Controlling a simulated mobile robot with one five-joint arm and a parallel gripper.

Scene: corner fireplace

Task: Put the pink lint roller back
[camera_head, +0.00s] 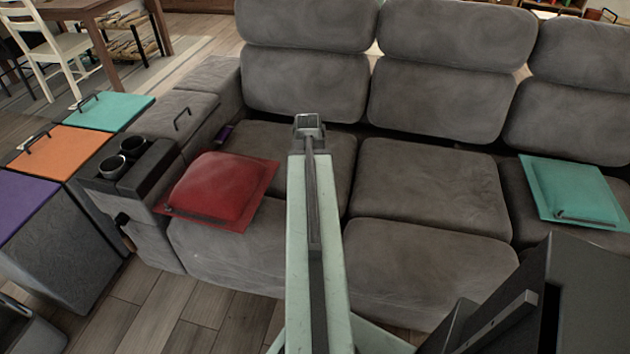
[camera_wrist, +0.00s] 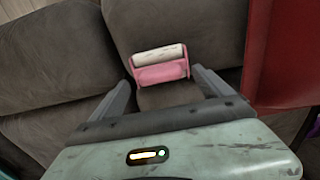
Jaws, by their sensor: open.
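The pink lint roller (camera_wrist: 160,73) lies on the grey sofa in the wrist view, with a pale roll along its far side and a pink frame. My gripper (camera_wrist: 162,78) is open. Its two fingers stand apart to the left and right of the roller, with no clear contact. In the head view my arm reaches out over the sofa (camera_head: 425,185), and my gripper (camera_head: 309,127) is above a seat near the backrest. The roller cannot be made out in the head view; my arm probably hides it.
A red cushion (camera_head: 220,188) lies left of my arm and shows at the wrist view's right edge (camera_wrist: 285,55). A teal cushion (camera_head: 575,190) lies at the right. A cup-holder console (camera_head: 130,175) and bins with purple, orange and teal lids stand left. The middle seats are clear.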

